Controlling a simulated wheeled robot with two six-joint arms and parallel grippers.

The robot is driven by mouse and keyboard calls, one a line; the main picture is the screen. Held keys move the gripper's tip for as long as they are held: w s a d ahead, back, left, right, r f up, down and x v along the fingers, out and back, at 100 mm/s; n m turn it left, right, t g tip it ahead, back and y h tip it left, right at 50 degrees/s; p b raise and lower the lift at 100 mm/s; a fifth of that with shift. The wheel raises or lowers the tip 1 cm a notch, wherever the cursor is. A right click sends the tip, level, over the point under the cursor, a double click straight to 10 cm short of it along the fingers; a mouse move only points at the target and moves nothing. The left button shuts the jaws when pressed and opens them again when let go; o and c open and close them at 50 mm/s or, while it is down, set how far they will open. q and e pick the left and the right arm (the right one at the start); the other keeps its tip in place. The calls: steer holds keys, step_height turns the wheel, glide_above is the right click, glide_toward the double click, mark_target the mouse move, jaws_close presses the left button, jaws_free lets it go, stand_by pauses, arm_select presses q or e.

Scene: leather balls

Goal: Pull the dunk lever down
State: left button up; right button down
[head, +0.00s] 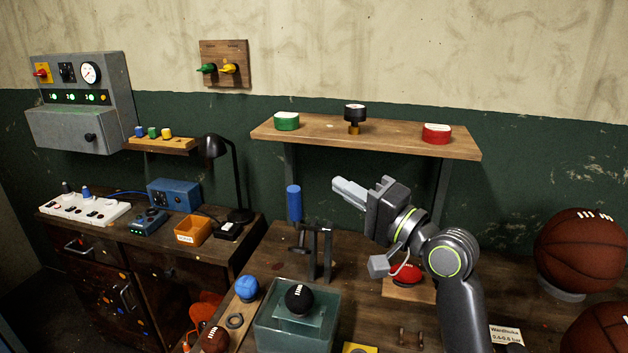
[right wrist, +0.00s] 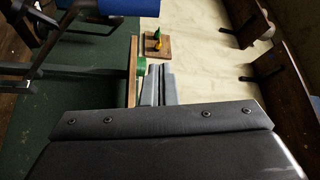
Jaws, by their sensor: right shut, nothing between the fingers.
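The dunk lever stands upright on the workbench, with a blue cylindrical handle (head: 294,203) above dark metal brackets. Its blue handle (right wrist: 105,7) also shows at the top left of the right wrist view, cut by the frame edge. A teal tank (head: 295,325) with a black ball (head: 299,299) on top stands in front of the lever. My right gripper (head: 348,192) is shut and empty, to the right of the blue handle and apart from it. Its fingers point left. In the right wrist view the shut fingers (right wrist: 159,84) point up the picture. My left gripper is not in view.
A wooden shelf (head: 370,132) with green and red buttons and a dark knob is above my right gripper. A red button (head: 406,273) on a wooden base is below my arm. Basketballs (head: 580,249) stand at the right. A black lamp (head: 239,180) is left of the lever.

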steer(key=p+x, duration=0.2)
steer(key=x, duration=0.5)
steer(key=s, duration=0.1)
steer(key=s+a+f+p, duration=0.1)
steer(key=s, duration=0.1)
steer(key=shift+s+a+f, duration=0.15)
steer(key=shift+f, duration=0.05)
